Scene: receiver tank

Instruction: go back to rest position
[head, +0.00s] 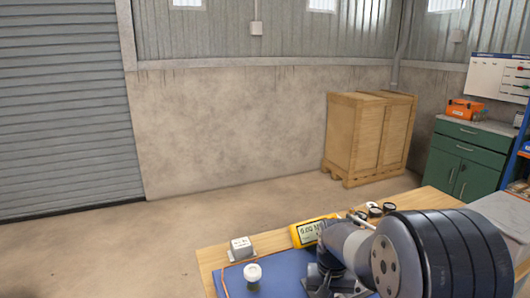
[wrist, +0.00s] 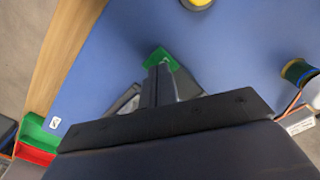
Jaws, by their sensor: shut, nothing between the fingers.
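My gripper (wrist: 158,88) shows in the wrist view with its dark fingers together, pointing down over the blue mat (wrist: 225,45). A small green patch (wrist: 162,58) lies just beyond the fingertips; I cannot tell what it is or whether they touch. In the head view my arm reaches over the right part of the bench, and its links hide much of the bench there. I cannot make out the fingers in that view.
On the bench (head: 210,257) are a yellow meter (head: 308,232), a grey box (head: 240,249) and a white-capped item (head: 253,272). A wooden crate (head: 352,138) and green cabinet (head: 468,160) stand behind.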

